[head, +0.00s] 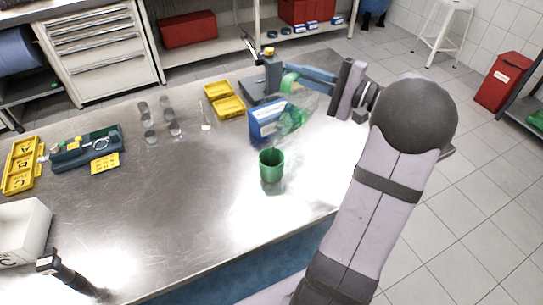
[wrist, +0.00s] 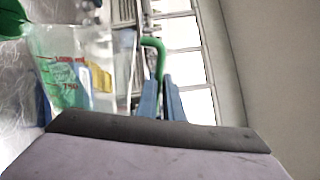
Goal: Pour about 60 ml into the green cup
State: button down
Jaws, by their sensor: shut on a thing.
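My gripper (head: 291,73) has blue fingers and is shut on the green handle of a clear measuring jug (head: 293,112). The jug is held behind and slightly right of the cup, apart from it. In the wrist view the fingers (wrist: 160,95) close around the handle, and the clear jug wall (wrist: 75,75) shows red markings. Green shows low on the jug in the head view; I cannot tell its liquid level or exact tilt. A green patch at the wrist view's upper left is unclear.
A blue box (head: 265,121) stands behind the cup, close to the jug. A white bin (head: 22,236) sits at the left edge. The bench front left of the cup is clear.

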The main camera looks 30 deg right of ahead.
jog(key=shift+s+a+r+n+b, duration=0.1)
jog(key=shift+s+a+n+b, duration=0.4)
jog(key=shift+b, duration=0.5)
dwell(1.1)
jog(key=shift+w, duration=0.15)
jog(key=d+p, duration=0.1)
jog(key=p, duration=0.1)
jog(key=w+d+m+p, duration=0.2)
jog(key=p, duration=0.1)
jog(key=shift+w+d+r+p, duration=0.1)
jog(key=shift+r+p, duration=0.2)
jog(key=shift+p, duration=0.05)
jog(key=shift+w+d+m, duration=0.2)
jog(key=shift+d+m, duration=0.05)
jog(key=shift+m, duration=0.15)
jog(key=shift+f, duration=0.15)
jog(key=shift+s+a, duration=0.1)
jog(key=shift+w+d+r+m+p, duration=0.3)
jog(key=shift+d+r+m+p, duration=0.1)
jog(key=shift+p, duration=0.45)
jog(key=shift+w+d+f+m+p, duration=0.35)
jog(key=shift+d+f+m+p, duration=0.1)
jog(key=shift+m+p, duration=0.3)
